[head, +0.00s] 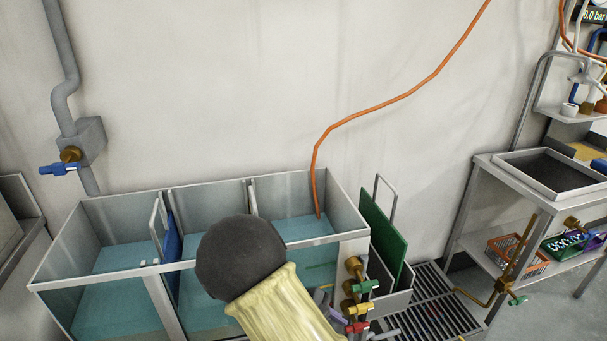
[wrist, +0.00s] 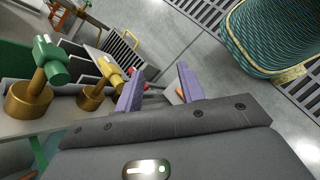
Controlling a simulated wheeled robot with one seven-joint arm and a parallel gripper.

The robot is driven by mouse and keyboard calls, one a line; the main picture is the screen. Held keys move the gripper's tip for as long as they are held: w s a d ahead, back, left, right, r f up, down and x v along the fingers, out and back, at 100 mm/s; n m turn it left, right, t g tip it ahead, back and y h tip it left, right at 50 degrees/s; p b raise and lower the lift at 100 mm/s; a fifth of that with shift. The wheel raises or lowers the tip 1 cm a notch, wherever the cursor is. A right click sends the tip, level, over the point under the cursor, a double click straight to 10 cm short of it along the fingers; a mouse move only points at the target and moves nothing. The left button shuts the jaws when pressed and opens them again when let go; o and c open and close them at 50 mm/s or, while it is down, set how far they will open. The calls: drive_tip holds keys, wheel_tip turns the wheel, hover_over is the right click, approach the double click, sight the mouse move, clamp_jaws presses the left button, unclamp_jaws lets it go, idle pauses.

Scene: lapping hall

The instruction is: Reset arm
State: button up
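My gripper (wrist: 160,88) shows in the wrist view with its two purple fingers spread apart. Nothing is held between them; floor and small blurred items show in the gap. In the head view my arm, with a dark round joint and a pale yellow sleeve, reaches over the front of the tank (head: 95,274). The gripper itself cannot be made out clearly there. A green-handled valve (wrist: 50,62) and a yellow-handled valve (wrist: 104,68), both on brass bodies, stand left of the fingers in the wrist view, apart from them.
The three-bay tank holds blue-green water, with an orange hose (head: 372,109) hanging into its right bay. A green panel (head: 383,236) stands beside it. A floor grating (head: 432,305) and a shelved cart (head: 493,174) lie right. A teal coil (wrist: 268,38) stands right in the wrist view.

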drive_tip(key=s+d+r+m+t+y, duration=0.3)
drive_tip(key=s+d+r+m+y, duration=0.55)
drive_tip(key=r+m, duration=0.35)
wheel_tip(320, 180, up, 23)
drive_tip(key=m+p, duration=0.1)
drive_tip(key=p, duration=2.3)
drive_tip(key=shift+w+a+r+y, duration=0.15)
drive_tip(key=shift+w+a+y, duration=0.1)
drive_tip(key=shift+w+y, duration=0.1)
